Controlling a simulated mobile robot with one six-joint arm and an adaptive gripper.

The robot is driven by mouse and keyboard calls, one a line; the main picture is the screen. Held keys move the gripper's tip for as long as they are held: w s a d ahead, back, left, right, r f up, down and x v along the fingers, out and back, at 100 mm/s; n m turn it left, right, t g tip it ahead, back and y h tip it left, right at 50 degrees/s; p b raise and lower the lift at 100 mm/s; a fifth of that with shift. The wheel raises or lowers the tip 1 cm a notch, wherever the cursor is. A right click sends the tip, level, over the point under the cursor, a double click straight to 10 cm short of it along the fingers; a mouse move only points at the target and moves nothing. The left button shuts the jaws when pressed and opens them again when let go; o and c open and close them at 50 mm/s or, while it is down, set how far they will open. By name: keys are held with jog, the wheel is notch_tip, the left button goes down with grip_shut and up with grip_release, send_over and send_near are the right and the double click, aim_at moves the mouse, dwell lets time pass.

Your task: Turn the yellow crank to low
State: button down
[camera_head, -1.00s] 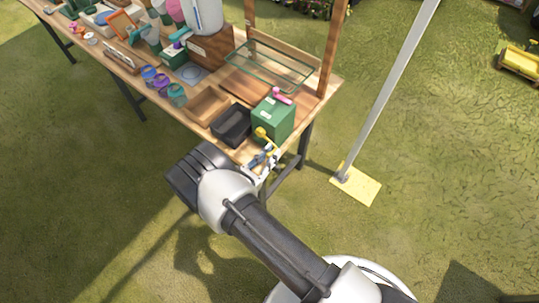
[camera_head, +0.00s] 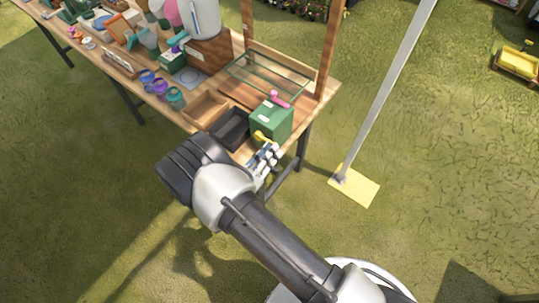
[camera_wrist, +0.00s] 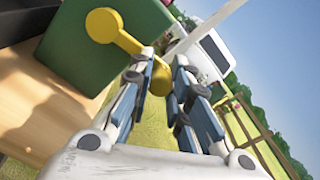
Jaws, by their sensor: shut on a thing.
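The yellow crank (camera_wrist: 123,38) sits on a side face of the green box (camera_wrist: 68,50). In the wrist view its round hub is at the upper left and its arm slants down to the right, its end lying between my fingers. My gripper (camera_wrist: 164,62) is shut on that handle end, and the fingers hide part of it. In the head view the green box (camera_head: 270,122) stands at the near corner of the bench, with the yellow crank (camera_head: 262,136) on its near side and my gripper (camera_head: 267,155) against it. Any low marking cannot be made out.
A pink handle (camera_head: 280,99) sits on top of the green box. A black tray (camera_head: 229,129) and a wooden tray (camera_head: 205,108) are left of it on the bench. A wooden post (camera_head: 328,50) rises behind.

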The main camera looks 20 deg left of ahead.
aim_at(257, 135)
jog(key=r+n, duration=0.2)
jog(key=shift+a+n, duration=0.2)
jog(key=shift+n, duration=0.2)
jog(key=shift+w+a+r+n+p, duration=0.3)
jog(key=shift+a+r+n, duration=0.4)
jog(key=shift+n, duration=0.85)
jog(key=shift+w+a+r+n+p, duration=0.25)
jog(key=shift+a+r+n, duration=0.4)
jog(key=shift+n, duration=0.85)
jog(key=shift+w+a+r+n+p, duration=0.25)
jog(key=shift+a+r+n, duration=0.4)
jog(key=shift+n, duration=0.9)
jog(key=shift+w+r, duration=0.1)
jog(key=c, duration=1.5)
grip_release()
jog(key=shift+o, duration=0.2)
